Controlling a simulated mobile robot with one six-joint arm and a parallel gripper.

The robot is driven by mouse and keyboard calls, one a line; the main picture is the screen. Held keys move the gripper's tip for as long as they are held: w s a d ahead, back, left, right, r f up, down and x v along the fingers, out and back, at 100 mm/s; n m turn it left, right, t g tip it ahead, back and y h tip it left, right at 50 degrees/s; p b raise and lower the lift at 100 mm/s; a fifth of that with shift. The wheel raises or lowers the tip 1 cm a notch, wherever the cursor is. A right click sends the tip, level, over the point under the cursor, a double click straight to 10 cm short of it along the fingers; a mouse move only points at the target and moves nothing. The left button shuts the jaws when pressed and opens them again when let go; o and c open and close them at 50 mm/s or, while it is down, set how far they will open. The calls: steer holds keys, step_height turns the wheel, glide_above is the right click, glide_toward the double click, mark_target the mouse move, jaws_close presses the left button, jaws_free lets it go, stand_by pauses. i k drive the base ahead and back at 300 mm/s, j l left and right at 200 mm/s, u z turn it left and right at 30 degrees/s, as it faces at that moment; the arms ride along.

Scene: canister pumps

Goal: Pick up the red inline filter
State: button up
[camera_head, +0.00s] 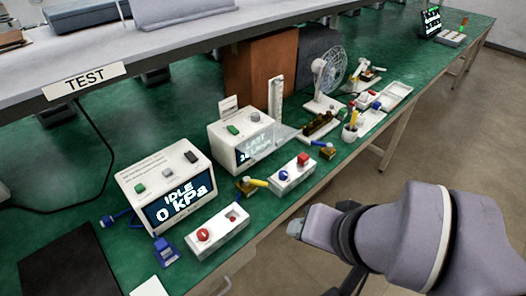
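I cannot pick out the red inline filter for certain. A red block (303,159) is on top of a white box (291,175) near the bench's front edge. A round red piece (203,235) is on another white box (218,232), nearer me. My gripper (297,228) is in front of the bench edge, over the floor side, apart from these things. Its fingers are seen too poorly to tell open from shut.
A pressure display unit (165,187) reads "IDLE 0 kPa"; a second display unit (241,138) stands behind. A fan (328,76), a brown box (262,66) and a white tray (397,92) are farther along. A shelf (150,43) labelled "TEST" overhangs the bench. Floor at the right is clear.

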mark_target(304, 159)
steer(key=i+l+u, duration=0.15)
steer(key=l+u, duration=0.15)
steer(key=i+l+u, duration=0.15)
steer(key=l+u, duration=0.2)
steer(key=i+l+u, duration=0.1)
steer(key=l+u, duration=0.5)
steer(key=l, duration=0.2)
